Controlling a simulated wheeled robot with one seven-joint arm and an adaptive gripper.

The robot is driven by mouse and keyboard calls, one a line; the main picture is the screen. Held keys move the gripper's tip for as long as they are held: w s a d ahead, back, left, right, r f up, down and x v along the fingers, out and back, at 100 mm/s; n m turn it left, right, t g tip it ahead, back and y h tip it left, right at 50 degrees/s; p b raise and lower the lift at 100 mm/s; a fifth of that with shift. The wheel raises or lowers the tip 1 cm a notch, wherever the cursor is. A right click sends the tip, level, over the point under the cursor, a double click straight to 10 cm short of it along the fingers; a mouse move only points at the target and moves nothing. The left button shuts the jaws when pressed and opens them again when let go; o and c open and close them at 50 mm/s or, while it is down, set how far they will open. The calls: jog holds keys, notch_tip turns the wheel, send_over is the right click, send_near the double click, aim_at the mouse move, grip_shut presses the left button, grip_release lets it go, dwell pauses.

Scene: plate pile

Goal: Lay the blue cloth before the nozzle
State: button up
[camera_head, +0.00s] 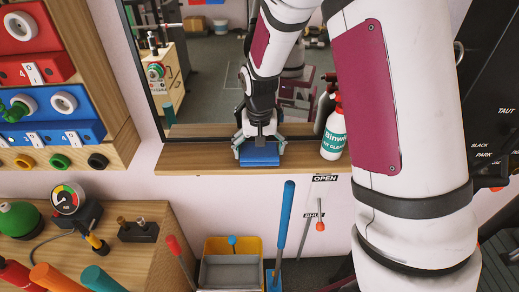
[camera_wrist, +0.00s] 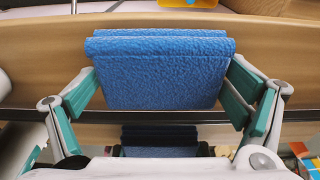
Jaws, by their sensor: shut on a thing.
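The blue cloth (camera_head: 259,156) is a folded, textured pad on or just above the wooden ledge (camera_head: 200,159) below the mirror; I cannot tell whether it touches. My gripper (camera_head: 258,146) is shut on it from both sides. In the wrist view the cloth (camera_wrist: 160,78) spans between the green finger pads of my gripper (camera_wrist: 161,80). A white and teal spray bottle (camera_head: 333,138) with a red top stands upright on the ledge, right of the cloth and apart from it. Which way its nozzle points is hard to tell.
The mirror (camera_head: 200,60) rises behind the ledge and reflects my arm and the room. Bare ledge lies left of the cloth. A wooden bench (camera_head: 150,255) with a gauge is at lower left. A grey bin (camera_head: 230,272) and a blue handle (camera_head: 284,215) stand below.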

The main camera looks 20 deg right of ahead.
aim_at(260, 153)
jog(key=shift+f, duration=0.1)
jog(key=o, duration=0.8)
jog(key=shift+o, duration=0.2)
notch_tip(260, 153, up, 12)
jog(key=s, duration=0.1)
jog(key=s+r+n+t, duration=0.2)
jog(key=s+r, duration=0.7)
jog(key=s, duration=0.2)
jog(key=s+r+n+t, duration=0.1)
jog(key=s, duration=1.3)
jog(key=shift+d+r+n+t+b, duration=0.15)
jog(key=shift+r+n+t+b, duration=0.15)
jog(key=shift+r, duration=0.05)
